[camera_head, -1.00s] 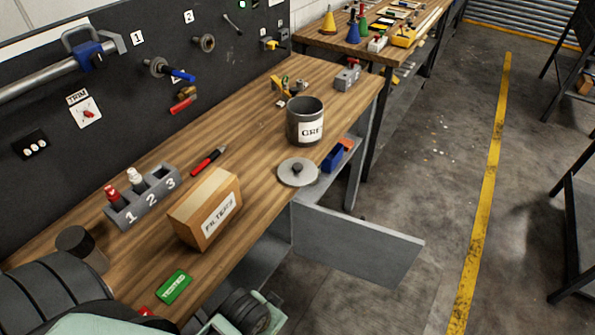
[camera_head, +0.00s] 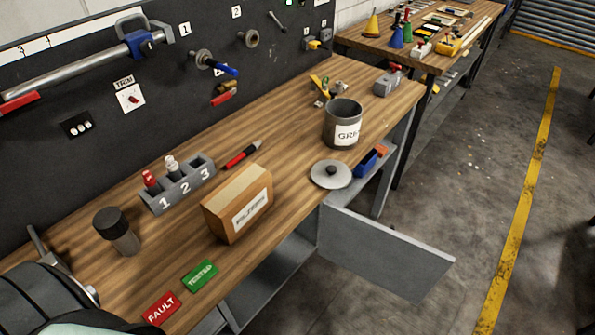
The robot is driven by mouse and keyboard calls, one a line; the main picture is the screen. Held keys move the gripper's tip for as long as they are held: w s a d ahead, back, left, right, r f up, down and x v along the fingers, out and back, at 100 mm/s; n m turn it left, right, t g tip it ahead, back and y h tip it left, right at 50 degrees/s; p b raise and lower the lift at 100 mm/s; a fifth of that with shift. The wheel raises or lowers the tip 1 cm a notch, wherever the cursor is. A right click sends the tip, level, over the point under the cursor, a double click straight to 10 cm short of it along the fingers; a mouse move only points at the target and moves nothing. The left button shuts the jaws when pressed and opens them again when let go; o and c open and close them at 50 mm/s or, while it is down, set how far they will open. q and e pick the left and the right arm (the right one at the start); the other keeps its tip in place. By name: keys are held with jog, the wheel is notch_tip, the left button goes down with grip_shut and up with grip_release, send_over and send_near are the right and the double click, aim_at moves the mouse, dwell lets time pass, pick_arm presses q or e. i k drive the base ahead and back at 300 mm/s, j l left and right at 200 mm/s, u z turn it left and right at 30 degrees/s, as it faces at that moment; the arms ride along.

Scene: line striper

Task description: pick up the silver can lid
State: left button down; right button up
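The silver can lid (camera_head: 331,174) is a round, flat disc with a dark knob in its middle. It lies on the wooden workbench (camera_head: 300,130) at the front edge, just in front of the open grey can (camera_head: 343,124) with a white label. The lid and can stand apart, and nothing covers the lid.
A cardboard box (camera_head: 237,204) stands left of the lid. An open grey door (camera_head: 385,252) juts out below the bench edge.

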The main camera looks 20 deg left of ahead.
aim_at(329, 174)
jog(key=l+u, duration=0.15)
jog(key=u, duration=0.3)
jog(key=k+l+u, duration=0.15)
jog(key=u, duration=0.25)
jog(key=k+l+u, duration=0.1)
jog(key=u, duration=0.35)
jog(key=k+l+u, duration=0.1)
jog(key=u, duration=0.35)
jog(key=k+l, duration=0.1)
jog(key=k, duration=0.15)
